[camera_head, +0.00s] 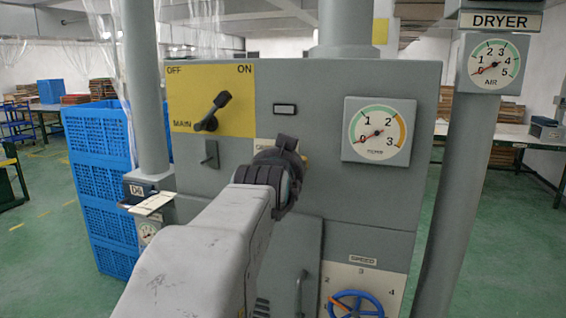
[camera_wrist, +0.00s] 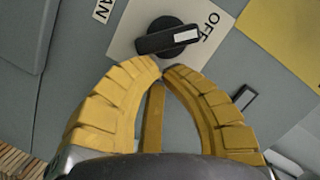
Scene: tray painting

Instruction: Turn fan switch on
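The knob's white mark points to the right in the wrist view, toward "OFF". My gripper (camera_wrist: 161,68) has yellow fingers curved together, tips almost meeting just below the knob, with nothing seen gripped. A narrow yellow bar shows between the fingers; I cannot tell if it belongs to the gripper. In the head view my gripper (camera_head: 300,157) is at the grey cabinet's front (camera_head: 325,225) and hides the knob.
A main lever (camera_head: 213,110) on a yellow plate (camera_head: 240,98) is up-left of my gripper. A round gauge (camera_head: 380,131) is to the right. A blue handwheel (camera_head: 357,304) is below. Blue crates (camera_head: 98,165) stand left, and a grey post (camera_head: 455,190) stands right.

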